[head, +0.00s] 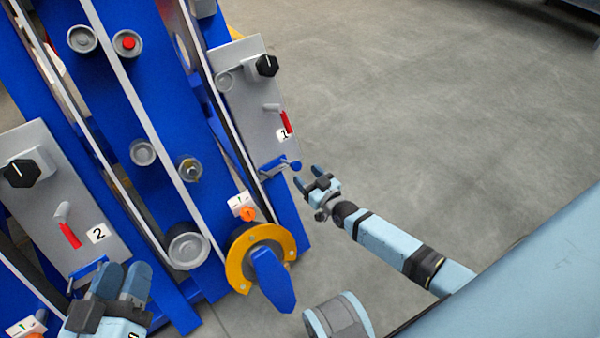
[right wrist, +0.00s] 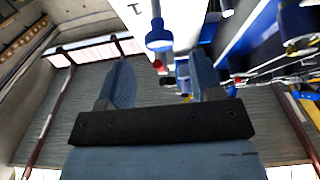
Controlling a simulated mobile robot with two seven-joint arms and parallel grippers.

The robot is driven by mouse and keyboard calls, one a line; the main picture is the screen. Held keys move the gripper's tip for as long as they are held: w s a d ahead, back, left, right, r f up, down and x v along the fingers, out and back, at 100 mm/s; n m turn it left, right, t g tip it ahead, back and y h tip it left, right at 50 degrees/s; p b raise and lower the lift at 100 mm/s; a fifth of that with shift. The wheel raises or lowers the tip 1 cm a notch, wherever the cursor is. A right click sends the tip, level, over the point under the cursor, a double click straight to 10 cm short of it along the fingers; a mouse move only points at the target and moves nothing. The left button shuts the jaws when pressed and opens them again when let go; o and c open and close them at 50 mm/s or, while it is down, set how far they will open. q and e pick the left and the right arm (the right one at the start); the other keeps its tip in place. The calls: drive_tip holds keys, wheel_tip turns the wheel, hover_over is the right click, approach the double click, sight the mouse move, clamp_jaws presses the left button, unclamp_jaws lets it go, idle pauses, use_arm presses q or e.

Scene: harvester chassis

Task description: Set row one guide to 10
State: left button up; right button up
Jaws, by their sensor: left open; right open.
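The row one panel (head: 245,95) is grey, marked "1", and sits on the right side of the blue chassis. It carries a black knob (head: 267,65), a red-tipped lever (head: 286,122) and, at its lower end, a blue handle with a round end (head: 295,165). I cannot tell which part is the guide, and no scale is readable. My right gripper (head: 318,176) is open and empty, just right of the blue handle. In the right wrist view a blue round-ended handle (right wrist: 158,40) shows beyond the gap between the open fingers (right wrist: 163,80). My left gripper (head: 122,280) is open near panel two.
Panel two (head: 60,190) has a similar black knob (head: 20,173) and red lever (head: 70,235). A yellow ring with a blue paddle (head: 272,280) juts out low on the chassis, left of my right arm. Open floor (head: 450,110) lies to the right.

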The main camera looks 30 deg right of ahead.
sight(298, 166)
drive_tip(key=shift+w+a+b, duration=0.15)
drive_tip(key=shift+w+b, duration=0.1)
drive_tip(key=shift+w, duration=0.75)
drive_tip(key=shift+w+a+b, duration=0.1)
drive_tip(key=shift+w+b, duration=0.15)
drive_tip(key=shift+w, duration=0.7)
use_arm(q)
wheel_tip(298, 166, down, 2)
drive_tip(key=shift+f+g, duration=0.1)
drive_tip(key=shift+g, duration=0.4)
